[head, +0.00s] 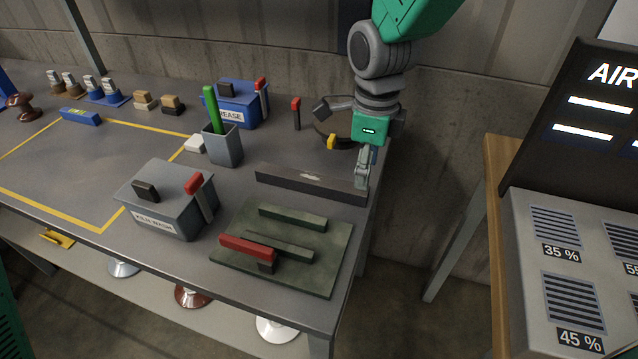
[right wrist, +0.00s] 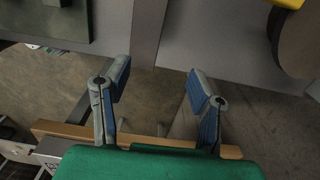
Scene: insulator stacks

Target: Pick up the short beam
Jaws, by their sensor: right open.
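A dark grey-brown beam (head: 310,183) lies on the table near its right edge, behind a green mat. Two green bars, a rear one (head: 292,217) and a front one (head: 280,247), lie on the mat. I cannot tell for certain which of these the task calls the short beam. My right gripper (head: 362,181) points down at the right end of the grey-brown beam. In the right wrist view the gripper (right wrist: 160,72) is open and empty, with the beam (right wrist: 149,30) just ahead of the gap between its fingers. My left gripper is out of view.
A green mat (head: 318,276) also bears a red-handled tool (head: 247,248). A grey bin (head: 170,205), a blue grease bin (head: 235,105) and a grey cup (head: 222,147) stand to the left. A dark ring-shaped thing with a yellow part (head: 332,142) is close behind the gripper. Open floor lies right of the table.

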